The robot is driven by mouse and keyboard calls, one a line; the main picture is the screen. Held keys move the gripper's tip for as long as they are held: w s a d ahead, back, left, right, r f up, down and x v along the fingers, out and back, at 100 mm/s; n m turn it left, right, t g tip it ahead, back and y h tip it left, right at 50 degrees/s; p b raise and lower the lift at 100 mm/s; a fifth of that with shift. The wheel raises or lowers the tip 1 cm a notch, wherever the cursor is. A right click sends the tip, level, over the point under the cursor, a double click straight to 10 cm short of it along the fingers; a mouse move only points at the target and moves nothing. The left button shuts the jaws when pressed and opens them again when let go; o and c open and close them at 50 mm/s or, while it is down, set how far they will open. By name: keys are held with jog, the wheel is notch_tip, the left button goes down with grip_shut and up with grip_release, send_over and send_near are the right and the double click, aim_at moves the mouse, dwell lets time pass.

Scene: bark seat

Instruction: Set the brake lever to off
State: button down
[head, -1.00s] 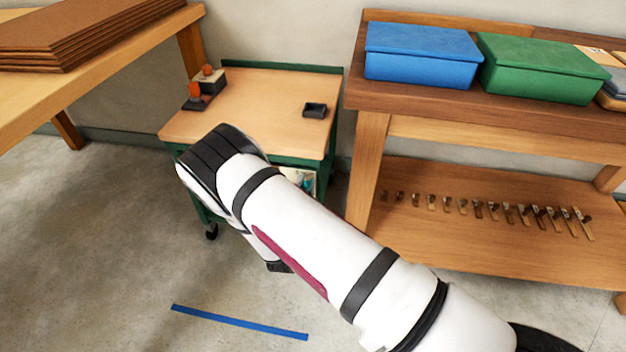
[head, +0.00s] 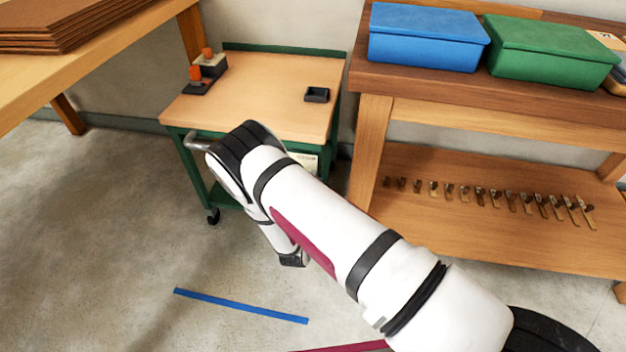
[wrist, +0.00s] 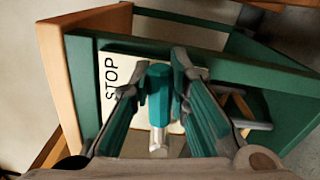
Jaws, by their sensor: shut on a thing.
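The brake lever (wrist: 158,92) shows in the wrist view as a teal grip on a pale metal stem, in front of a white plate (wrist: 110,72) marked STOP. My gripper (wrist: 159,82) has its two grey fingers with teal pads on either side of the teal grip, shut on it. The plate is fixed on the green side of the cart (wrist: 235,72). In the head view the cart (head: 265,90) has a wooden top, and part of the white plate (head: 305,161) shows beside my arm. My gripper and the lever are hidden there. Any off marking cannot be read.
On the cart top are a block with orange knobs (head: 209,65) and a small dark tray (head: 317,95). A wooden bench (head: 365,150) with blue and green boxes stands close on the right. A blue floor strip (head: 240,306) lies in front on open floor.

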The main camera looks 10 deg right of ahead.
jog(key=shift+f, duration=0.15)
jog(key=c, duration=1.5)
grip_release()
jog(key=v, duration=1.2)
